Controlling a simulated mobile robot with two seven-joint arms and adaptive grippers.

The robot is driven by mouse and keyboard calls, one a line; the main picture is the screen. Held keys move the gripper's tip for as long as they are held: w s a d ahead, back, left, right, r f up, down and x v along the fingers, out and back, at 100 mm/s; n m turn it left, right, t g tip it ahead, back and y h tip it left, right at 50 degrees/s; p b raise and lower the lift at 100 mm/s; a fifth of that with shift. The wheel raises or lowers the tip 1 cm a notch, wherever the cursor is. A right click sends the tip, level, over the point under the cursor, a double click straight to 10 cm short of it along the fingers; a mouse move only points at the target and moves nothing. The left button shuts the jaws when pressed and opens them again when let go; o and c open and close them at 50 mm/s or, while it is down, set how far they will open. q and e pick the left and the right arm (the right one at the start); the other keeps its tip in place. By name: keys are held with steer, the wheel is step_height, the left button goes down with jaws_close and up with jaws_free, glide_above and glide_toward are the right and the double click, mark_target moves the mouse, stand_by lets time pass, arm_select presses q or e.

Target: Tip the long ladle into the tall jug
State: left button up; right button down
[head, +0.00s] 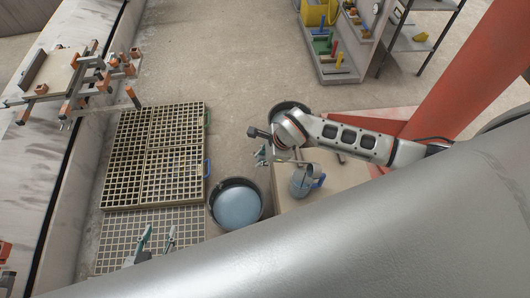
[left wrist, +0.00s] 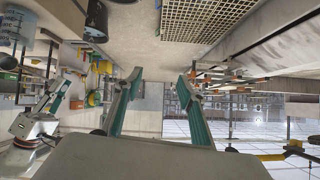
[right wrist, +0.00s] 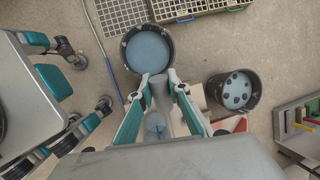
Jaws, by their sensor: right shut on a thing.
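My right gripper (right wrist: 160,80) is shut on a grey bar-like part, which I take to be the long ladle's handle (right wrist: 161,97). The ladle's bowl cannot be clearly made out. A pale blue round surface (right wrist: 155,123) shows between the fingers; I cannot tell whether it belongs to the ladle or the jug. My left gripper (head: 157,240) is open and empty over the grating, well left of the jug.
A dark tub of blue liquid (head: 236,206) stands left of the stand (head: 330,181). A second dark tub (head: 288,106) is partly behind my right arm. Floor gratings (head: 150,206) lie left. A red post (head: 460,75) and shelves are on the right. Open floor lies behind.

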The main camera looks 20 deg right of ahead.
steer(key=shift+a+f+h+p, duration=0.35)
steer(key=shift+f+h, duration=0.05)
steer(key=shift+f, duration=0.15)
arm_select(q)
steer(key=shift+s+d+f+b, duration=0.1)
steer(key=shift+d+f+b, duration=0.05)
steer(key=shift+f+b, duration=1.15)
steer(key=shift+d+f+b, duration=0.1)
steer(key=shift+f+b, duration=0.9)
steer(key=shift+b, duration=0.6)
arm_select(e)
step_height(320, 180, down, 11)
steer(key=a+g+h, duration=0.1)
steer(key=h, duration=0.4)
steer(key=shift+w+a+r+n+g+h, duration=0.2)
steer(key=shift+w+n+g+h, duration=0.1)
steer(key=shift+n+h, duration=0.1)
arm_select(q)
steer(key=shift+r, duration=0.2)
steer(key=shift+f, duration=0.15)
